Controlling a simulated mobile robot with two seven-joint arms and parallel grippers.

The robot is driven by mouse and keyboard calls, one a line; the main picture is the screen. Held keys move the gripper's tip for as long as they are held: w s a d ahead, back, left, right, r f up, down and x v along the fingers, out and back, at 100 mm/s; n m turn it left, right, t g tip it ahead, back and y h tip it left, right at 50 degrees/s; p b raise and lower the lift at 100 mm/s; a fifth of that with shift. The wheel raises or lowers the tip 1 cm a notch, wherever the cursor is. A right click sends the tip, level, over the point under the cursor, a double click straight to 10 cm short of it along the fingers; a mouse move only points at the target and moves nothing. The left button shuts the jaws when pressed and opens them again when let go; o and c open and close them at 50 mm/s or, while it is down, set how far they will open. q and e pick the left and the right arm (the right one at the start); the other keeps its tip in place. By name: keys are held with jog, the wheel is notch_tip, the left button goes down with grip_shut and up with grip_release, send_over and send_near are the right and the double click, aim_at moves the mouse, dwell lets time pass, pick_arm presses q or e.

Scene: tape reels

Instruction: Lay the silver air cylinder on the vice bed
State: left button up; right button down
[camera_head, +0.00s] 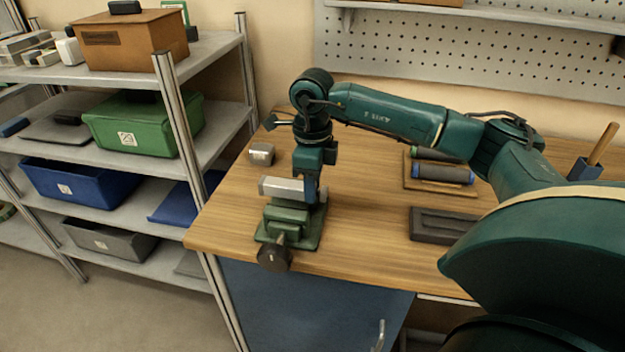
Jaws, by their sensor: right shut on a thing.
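The silver air cylinder (280,188) is a short metallic block-like body lying level, just over the green vice (287,220) near the front left of the wooden bench. My right gripper (311,190) points down and is shut on the cylinder near its right end. The fingers hide part of that end. I cannot tell whether the cylinder touches the vice bed or hangs slightly above it. The vice's dark round knob (274,256) faces the bench's front edge. My left gripper is not in view.
A small grey metal piece (261,153) stands behind the vice. Dark rollers (443,174) lie on a wooden board, with a dark tray (440,226) in front. A blue holder (584,170) stands at right. Shelves with a green bin (140,125) flank the bench. Bench between vice and tray is clear.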

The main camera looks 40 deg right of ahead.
jog(key=shift+f, duration=0.4)
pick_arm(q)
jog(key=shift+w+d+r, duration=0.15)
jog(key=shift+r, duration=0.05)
